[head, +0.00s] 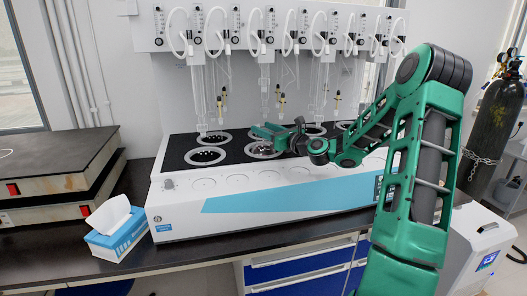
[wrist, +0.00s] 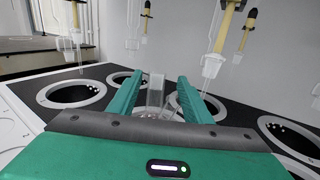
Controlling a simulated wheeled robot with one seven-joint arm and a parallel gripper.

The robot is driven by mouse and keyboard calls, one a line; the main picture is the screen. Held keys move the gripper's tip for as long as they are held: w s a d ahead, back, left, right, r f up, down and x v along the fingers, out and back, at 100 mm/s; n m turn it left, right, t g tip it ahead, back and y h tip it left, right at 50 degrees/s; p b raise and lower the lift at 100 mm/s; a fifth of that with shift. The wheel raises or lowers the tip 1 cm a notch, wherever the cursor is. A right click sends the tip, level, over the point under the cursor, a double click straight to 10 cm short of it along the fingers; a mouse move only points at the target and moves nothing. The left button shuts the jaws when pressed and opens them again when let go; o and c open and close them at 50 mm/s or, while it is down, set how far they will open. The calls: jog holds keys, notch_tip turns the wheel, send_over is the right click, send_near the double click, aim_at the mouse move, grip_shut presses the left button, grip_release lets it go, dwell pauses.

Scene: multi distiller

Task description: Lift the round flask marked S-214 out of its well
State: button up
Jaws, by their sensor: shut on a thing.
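My gripper (head: 268,132) reaches from the right over the front middle well (head: 262,151) of the multi distiller. In the wrist view its two green fingers (wrist: 160,82) stand on either side of the clear glass neck of a flask (wrist: 156,92) and are shut on it. The flask's round body shows only in part low between the fingers, behind the gripper's dark front edge. It appears to sit at the well; how deep I cannot tell. No S-214 marking is readable in either view.
An empty-looking front-left well (head: 205,156) and a rear-left well (head: 214,138) lie beside my gripper. Glass tubes with yellow-and-black fittings (head: 221,103) hang from the white back panel (head: 260,42) close behind. A tissue box (head: 117,232) stands at the left front.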

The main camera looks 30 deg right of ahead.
jog(key=shift+a+f, duration=0.3)
jog(key=shift+f, duration=0.35)
grip_shut()
jog(key=shift+r, duration=0.55)
jog(key=shift+w+d+r, duration=0.1)
jog(key=shift+d+r, duration=0.1)
jog(key=shift+r, duration=1.55)
notch_tip(320, 180, up, 4)
send_over(264, 142)
jog(key=shift+s+a+r, duration=0.15)
jog(key=shift+s+r, duration=0.05)
jog(key=shift+a, duration=0.1)
